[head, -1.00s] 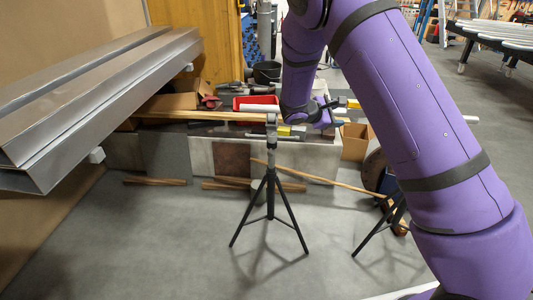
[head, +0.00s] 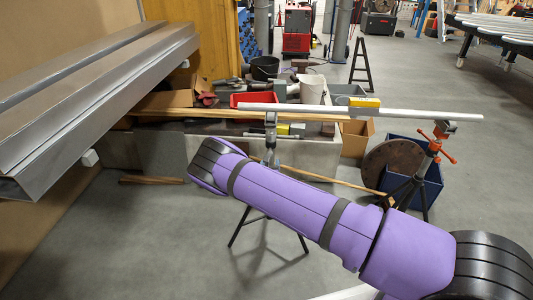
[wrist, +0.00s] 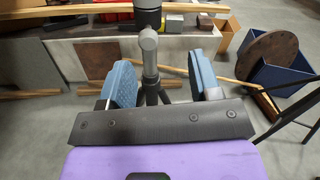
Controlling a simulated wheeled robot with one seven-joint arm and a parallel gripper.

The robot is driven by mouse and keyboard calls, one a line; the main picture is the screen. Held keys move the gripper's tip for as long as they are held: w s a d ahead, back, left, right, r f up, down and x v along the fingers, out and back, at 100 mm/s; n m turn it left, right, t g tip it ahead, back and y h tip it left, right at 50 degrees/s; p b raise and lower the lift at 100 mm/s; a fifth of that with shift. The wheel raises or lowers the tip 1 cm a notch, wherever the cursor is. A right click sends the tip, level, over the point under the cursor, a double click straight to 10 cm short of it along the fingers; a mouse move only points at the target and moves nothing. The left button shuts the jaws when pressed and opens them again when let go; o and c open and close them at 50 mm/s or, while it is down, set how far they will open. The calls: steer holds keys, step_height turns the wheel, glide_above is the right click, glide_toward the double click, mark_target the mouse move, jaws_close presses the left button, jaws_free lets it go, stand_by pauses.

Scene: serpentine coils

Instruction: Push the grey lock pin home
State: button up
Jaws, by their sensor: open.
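My gripper (wrist: 161,82) is open in the wrist view, with a blue pad on each side and nothing held between them. A grey upright fitting with a rounded top (wrist: 148,46) stands beyond and between the pads, on a dark-legged tripod. I cannot tell whether this fitting is or carries the grey lock pin, and no contact shows. In the head view the left stand's grey head (head: 271,119) is under a long pale pipe (head: 410,114). My gripper is hidden in the head view behind my purple arm.
A right stand with an orange-handled clamp (head: 438,140) bears the pipe's other end. A yellow block (head: 365,102) sits at the pipe. Metal beams (head: 100,90) jut in at left. A blue crate (head: 430,182) and brown disc (head: 394,163) are at right. Grey floor is clear in front.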

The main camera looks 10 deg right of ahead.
mark_target(269, 155)
steer(key=shift+n+y, duration=0.6)
steer(key=shift+n, duration=0.1)
steer(key=x, duration=0.3)
steer(key=f+x, duration=0.1)
steer(key=x, duration=0.3)
steer(key=a+f+x, duration=0.1)
steer(key=x, duration=0.2)
steer(key=shift+w, duration=0.4)
